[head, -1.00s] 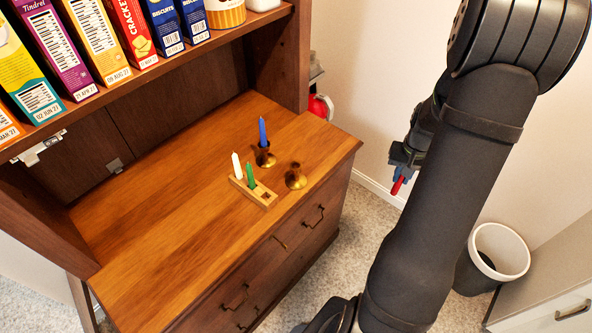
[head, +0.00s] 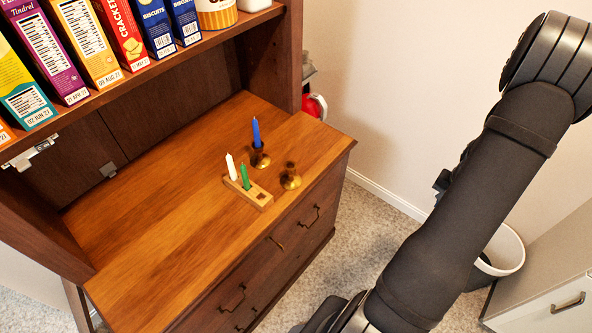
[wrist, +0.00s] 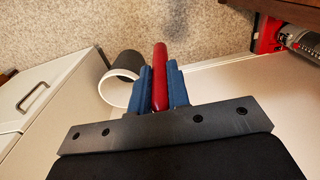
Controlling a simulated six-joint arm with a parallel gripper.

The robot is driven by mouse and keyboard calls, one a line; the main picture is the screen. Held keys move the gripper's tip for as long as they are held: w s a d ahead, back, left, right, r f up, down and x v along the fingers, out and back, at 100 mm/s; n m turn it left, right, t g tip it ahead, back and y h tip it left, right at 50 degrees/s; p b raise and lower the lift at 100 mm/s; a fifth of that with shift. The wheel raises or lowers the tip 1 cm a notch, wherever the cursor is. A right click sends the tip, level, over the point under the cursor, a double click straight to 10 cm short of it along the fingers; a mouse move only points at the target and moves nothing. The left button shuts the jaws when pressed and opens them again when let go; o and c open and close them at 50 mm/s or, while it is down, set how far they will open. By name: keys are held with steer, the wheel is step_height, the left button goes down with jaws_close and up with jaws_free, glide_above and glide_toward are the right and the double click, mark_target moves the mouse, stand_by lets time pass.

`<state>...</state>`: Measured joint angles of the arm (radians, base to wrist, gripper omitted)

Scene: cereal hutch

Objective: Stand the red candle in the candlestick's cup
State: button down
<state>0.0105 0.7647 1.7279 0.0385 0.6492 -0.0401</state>
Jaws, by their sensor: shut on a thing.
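My gripper (wrist: 160,90) is shut on the red candle (wrist: 160,60) in the wrist view, with the candle between its blue fingers and its end sticking out beyond them. In the head view my arm hides the gripper and the candle. My gripper is off to the right of the counter, well apart from the empty candlestick.
A wooden block (head: 256,197) beside the empty candlestick holds a white candle (head: 231,167) and a green candle (head: 244,177). Boxes such as the red cracker box (head: 122,33) line the shelf above. A white-rimmed bin (head: 508,250) stands on the floor. The counter's left part is clear.

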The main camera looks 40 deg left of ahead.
stand_by(0.4)
steer(key=s+a+r+n, duration=0.2)
steer(key=a+r, duration=0.2)
steer(key=a, duration=0.7)
steer(key=s+a+r+n, duration=0.15)
steer(key=a+r, duration=0.35)
steer(key=a, duration=0.6)
steer(key=s+a+r+n, duration=0.3)
steer(key=s+a+r, duration=0.2)
steer(key=s+a, duration=0.4)
steer(key=s+a+r+n, duration=0.3)
steer(key=s+a+r, duration=0.3)
steer(key=a, duration=0.4)
step_height(320, 180, down, 7)
steer(key=s, duration=0.1)
steer(key=shift+s+r, duration=0.15)
steer(key=shift+r, duration=0.05)
steer(key=shift+f, duration=1.45)
steer(key=c, duration=1)
jaws_free()
steer(key=shift+o, duration=0.2)
